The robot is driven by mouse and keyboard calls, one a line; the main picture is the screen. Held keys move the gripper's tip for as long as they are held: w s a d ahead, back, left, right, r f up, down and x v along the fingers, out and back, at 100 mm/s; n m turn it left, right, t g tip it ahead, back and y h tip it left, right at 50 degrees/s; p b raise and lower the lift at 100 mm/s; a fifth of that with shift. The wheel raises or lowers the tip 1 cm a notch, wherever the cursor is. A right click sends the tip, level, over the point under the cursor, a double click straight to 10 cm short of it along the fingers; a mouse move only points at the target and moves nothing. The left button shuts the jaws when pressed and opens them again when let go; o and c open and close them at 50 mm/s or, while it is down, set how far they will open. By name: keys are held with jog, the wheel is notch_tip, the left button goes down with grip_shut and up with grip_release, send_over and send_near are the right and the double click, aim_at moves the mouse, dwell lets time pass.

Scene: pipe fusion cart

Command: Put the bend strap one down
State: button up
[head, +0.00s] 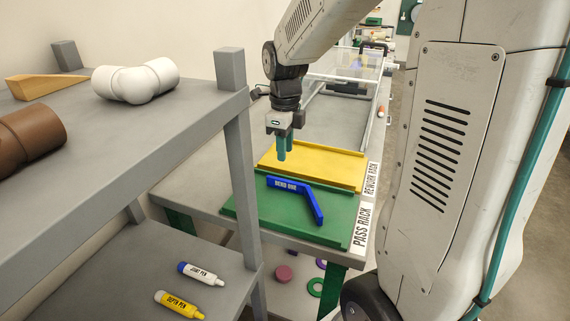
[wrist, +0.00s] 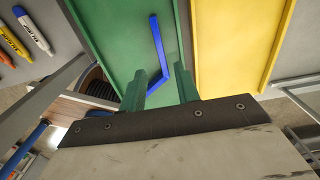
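The blue bend strap (head: 301,193) lies flat in the green tray (head: 262,217) by the PASS RACK label. It is an angled bar with white lettering that starts with BEND. In the wrist view the strap (wrist: 158,45) lies on the green tray's floor (wrist: 115,35), its bent end showing between the fingers. My gripper (head: 285,151) points down above the strap, with a visible gap below its teal fingertips. In the wrist view my gripper's fingers (wrist: 162,88) are apart and nothing is held between them.
A yellow tray (head: 312,165) by the REWORK RACK label adjoins the green one. A grey shelf (head: 160,130) on the left holds a white pipe bend (head: 136,81), a brown pipe (head: 30,137) and a wooden wedge (head: 46,85).

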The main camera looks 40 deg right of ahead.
jog(key=shift+r, duration=1.4)
